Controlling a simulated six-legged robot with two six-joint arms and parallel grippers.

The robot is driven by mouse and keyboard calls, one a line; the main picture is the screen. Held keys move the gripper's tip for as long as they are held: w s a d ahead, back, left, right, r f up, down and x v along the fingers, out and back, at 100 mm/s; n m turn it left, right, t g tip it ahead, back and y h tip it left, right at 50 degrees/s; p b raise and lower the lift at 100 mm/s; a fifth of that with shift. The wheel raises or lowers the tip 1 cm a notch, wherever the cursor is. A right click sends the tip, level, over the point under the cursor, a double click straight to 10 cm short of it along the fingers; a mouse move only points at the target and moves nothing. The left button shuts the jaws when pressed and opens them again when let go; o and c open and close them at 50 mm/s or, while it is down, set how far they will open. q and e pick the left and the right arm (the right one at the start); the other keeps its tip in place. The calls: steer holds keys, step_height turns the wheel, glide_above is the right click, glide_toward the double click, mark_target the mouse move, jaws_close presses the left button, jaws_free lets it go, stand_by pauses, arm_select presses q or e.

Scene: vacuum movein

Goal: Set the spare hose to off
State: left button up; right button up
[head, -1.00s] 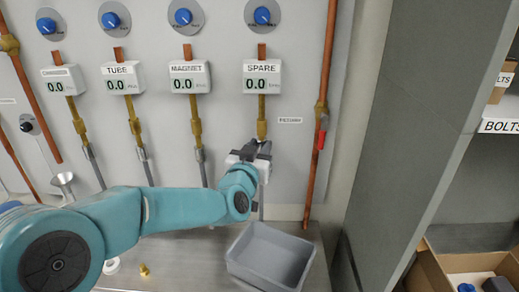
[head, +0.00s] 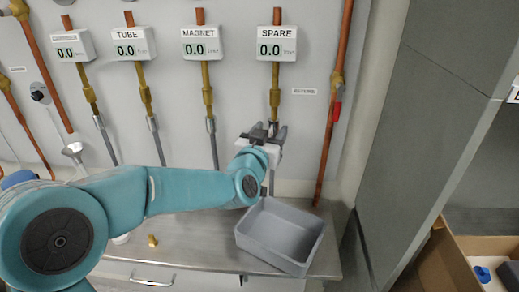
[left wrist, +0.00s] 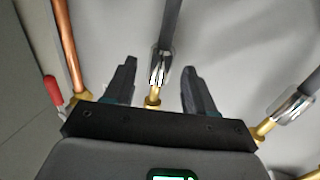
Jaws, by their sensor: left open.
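The spare line has a white gauge box (head: 276,43) labelled SPARE that reads 0.0. Below it a brass fitting (head: 275,101) runs down to the spare hose end, which my gripper partly hides in the head view. In the left wrist view the hose's silver connector (left wrist: 160,66) joins a brass stub (left wrist: 153,97), with a dark grey hose above. My left gripper (head: 263,131) is at this hose end. In the left wrist view its two dark fingers (left wrist: 158,88) are apart, one on each side of the connector, with gaps showing. My right gripper is not in view.
Magnet (head: 201,42), tube (head: 133,43) and chamber lines hang to the left. A copper pipe with a red handle (head: 337,111) stands close on the right. A grey bin (head: 280,235) sits on the metal bench below. An open cardboard box (head: 455,265) is at lower right.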

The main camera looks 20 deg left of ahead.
arm_select(q)
steer(key=s+b, duration=0.2)
steer(key=s, duration=1.3)
steer(key=shift+s, duration=0.2)
steer(key=shift+d, duration=0.15)
